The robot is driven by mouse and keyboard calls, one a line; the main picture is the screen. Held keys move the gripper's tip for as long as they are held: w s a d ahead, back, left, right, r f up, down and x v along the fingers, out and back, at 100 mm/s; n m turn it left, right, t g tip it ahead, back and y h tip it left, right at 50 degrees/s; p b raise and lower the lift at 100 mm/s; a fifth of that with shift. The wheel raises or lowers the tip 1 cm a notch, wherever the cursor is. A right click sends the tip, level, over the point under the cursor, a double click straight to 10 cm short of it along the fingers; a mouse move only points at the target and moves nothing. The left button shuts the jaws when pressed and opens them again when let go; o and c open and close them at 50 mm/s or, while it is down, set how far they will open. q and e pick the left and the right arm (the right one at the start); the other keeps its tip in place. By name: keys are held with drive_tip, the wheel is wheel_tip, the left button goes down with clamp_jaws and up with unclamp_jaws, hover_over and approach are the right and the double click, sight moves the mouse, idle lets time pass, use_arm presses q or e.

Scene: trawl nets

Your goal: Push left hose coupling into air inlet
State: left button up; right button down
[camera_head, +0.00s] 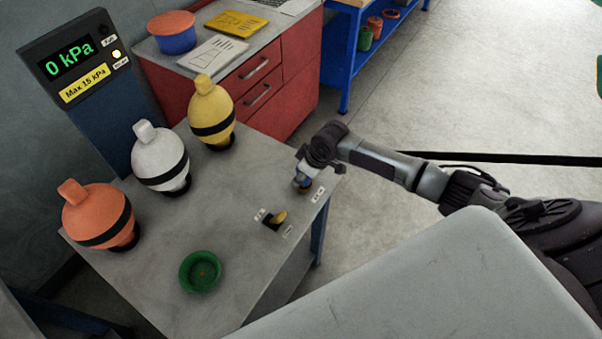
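My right gripper (304,178) is at the right corner of the grey table, its arm coming in from the right. It points down over a small blue and brownish fitting (303,184) beside a small white label. The fitting is mostly hidden by the gripper; I cannot tell whether it is the hose coupling or the air inlet, or whether the fingers are closed on it. No hose can be made out. A yellow-handled valve (279,217) sits on the table between two small labels. My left gripper is not in view.
Orange (98,214), white (160,157) and yellow (211,110) floats with black bands stand along the table's back. A green dish (187,285) lies near the front edge. A gauge display (70,62) reads 0 kPa. A red drawer cabinet (262,80) stands behind.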

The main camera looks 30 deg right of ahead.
drive_tip(key=c, duration=0.7)
unclamp_jaws()
drive_tip(key=shift+w, duration=0.1)
drive_tip(key=shift+o, duration=0.7)
drive_tip(key=shift+r, duration=0.1)
drive_tip(key=v, duration=1.2)
